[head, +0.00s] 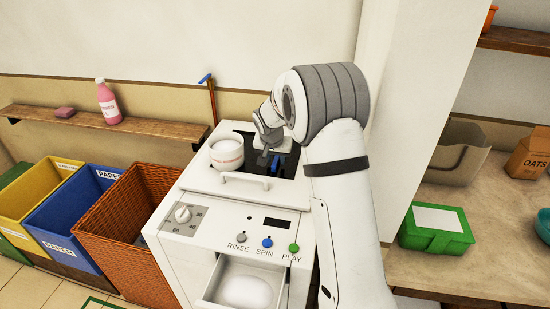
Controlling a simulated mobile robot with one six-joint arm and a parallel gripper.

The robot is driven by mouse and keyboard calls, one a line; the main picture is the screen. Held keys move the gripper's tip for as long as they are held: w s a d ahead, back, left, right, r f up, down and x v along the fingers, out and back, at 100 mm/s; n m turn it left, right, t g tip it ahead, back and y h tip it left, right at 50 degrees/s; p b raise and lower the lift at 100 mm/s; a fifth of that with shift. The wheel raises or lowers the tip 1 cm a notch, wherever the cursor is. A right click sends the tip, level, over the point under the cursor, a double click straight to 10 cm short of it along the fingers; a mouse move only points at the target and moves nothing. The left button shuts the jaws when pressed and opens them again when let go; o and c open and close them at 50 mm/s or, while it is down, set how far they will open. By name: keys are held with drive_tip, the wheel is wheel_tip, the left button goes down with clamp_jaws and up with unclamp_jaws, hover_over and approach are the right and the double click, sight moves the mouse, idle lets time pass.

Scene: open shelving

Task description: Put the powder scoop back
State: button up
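My gripper (268,160) points down over the dark recess (248,134) in the top of a white machine. A white tub (227,160) with a red band and a pale filling stands on the machine's top, left of my gripper. A drawer (212,287) in the machine's front is pulled open, with a white rounded mass (247,291) inside.
The machine's front has a dial (182,214) and several buttons. A wicker basket (120,205), a blue bin (75,215) and a yellow bin (32,195) stand left. A wall shelf (150,128) holds a pink bottle (108,102). A counter with a green box (436,232) is right.

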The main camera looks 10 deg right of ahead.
drive_tip(key=v, duration=1.2)
drive_tip(key=shift+b, duration=0.35)
